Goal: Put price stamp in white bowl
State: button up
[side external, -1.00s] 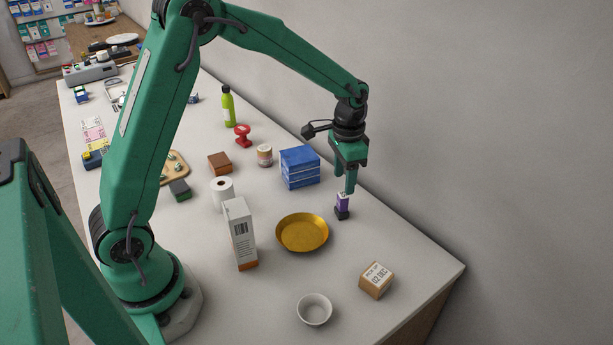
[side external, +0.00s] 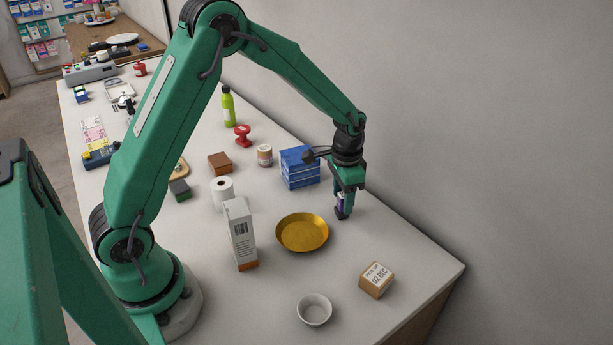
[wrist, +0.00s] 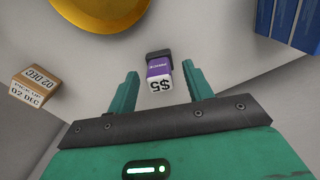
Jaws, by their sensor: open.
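The price stamp (wrist: 159,68) is a small purple and dark block with a white end marked "$5". It stands on the counter, and in the side view (side external: 340,204) it is partly hidden by my gripper. My gripper (side external: 344,212) is open and lowered over the stamp. In the wrist view its two green fingers (wrist: 160,82) are spread on either side of the stamp, with gaps showing. The white bowl (side external: 314,309) sits near the counter's front edge, looking empty.
A yellow dish (side external: 302,232) lies left of the stamp. A blue box (side external: 300,168) stands behind it, close to my gripper. A small cardboard box (side external: 376,280) and a tall white carton (side external: 240,234) flank the bowl's area. The counter between dish and bowl is clear.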

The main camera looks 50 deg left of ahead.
jog(key=shift+f, duration=0.75)
grip_shut()
jog(key=shift+r, duration=0.2)
jog(key=shift+r, duration=0.6)
jog(key=r, duration=0.2)
jog(key=d+r, duration=0.1)
jog(key=shift+s+r, duration=0.1)
jog(key=shift+s, duration=0.15)
jog(key=s+d+r, duration=0.5)
jog(key=d+r, duration=0.1)
jog(key=d, duration=0.3)
jog(key=shift+s+r, duration=0.15)
jog(key=shift+s, duration=0.25)
